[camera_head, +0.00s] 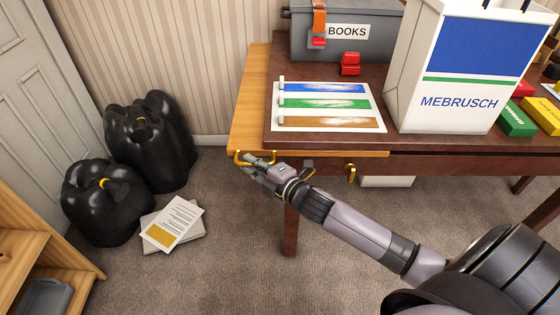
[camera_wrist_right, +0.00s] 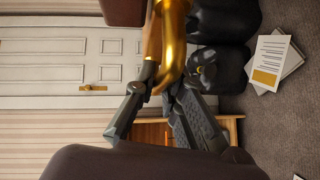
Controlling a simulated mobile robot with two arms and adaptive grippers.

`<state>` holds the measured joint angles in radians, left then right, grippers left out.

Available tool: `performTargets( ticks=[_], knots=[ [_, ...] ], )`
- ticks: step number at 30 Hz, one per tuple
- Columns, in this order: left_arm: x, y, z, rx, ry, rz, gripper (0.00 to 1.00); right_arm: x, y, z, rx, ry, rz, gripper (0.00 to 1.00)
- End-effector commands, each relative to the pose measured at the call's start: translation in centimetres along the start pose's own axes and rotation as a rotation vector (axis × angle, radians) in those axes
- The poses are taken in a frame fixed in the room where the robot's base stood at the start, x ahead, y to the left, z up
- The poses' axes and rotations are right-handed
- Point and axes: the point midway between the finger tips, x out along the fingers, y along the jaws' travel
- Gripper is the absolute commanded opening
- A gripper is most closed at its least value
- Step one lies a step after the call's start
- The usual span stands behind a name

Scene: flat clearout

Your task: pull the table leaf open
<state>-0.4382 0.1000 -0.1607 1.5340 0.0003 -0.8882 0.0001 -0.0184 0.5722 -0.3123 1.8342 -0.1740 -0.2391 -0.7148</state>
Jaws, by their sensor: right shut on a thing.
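The dark brown table (camera_head: 450,162) stands at the right in the head view. The lighter wood leaf (camera_head: 250,115) shows as a strip past the table top's left end and along its front edge. A brass handle (camera_head: 240,157) sits at the leaf's front left corner. My right gripper (camera_head: 254,163) is shut on this handle; in the right wrist view its dark fingers (camera_wrist_right: 160,92) close around the shiny brass handle (camera_wrist_right: 172,45). My left gripper is not in view.
On the table are a paint-sample sheet (camera_head: 328,107), a grey BOOKS bin (camera_head: 375,45), a white MEBRUSCH bag (camera_head: 450,70) and several coloured boxes. Black bags (camera_head: 150,140) and papers (camera_head: 172,224) lie on the floor left. Carpet between them and the table is clear.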

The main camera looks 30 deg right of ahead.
Motion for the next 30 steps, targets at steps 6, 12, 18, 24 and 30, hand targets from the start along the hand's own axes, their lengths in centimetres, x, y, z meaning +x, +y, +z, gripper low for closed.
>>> performTargets(
  ticks=[6,12,18,24,30],
  knots=[
    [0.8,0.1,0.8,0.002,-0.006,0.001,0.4,5.9,0.3,-6.1,0.009,0.007,0.007,0.0],
    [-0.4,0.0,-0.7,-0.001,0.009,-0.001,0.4,10.6,0.1,-10.8,0.007,0.006,0.006,0.0],
    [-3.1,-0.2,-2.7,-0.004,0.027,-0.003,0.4,13.8,0.0,-13.9,0.005,0.005,0.005,0.0],
    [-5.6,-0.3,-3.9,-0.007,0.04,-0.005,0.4,15.8,0.0,-15.9,0.005,0.004,0.004,0.0],
    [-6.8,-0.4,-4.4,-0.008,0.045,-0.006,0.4,16.6,0.1,-16.7,0.005,0.003,0.003,0.0]
  ],
)
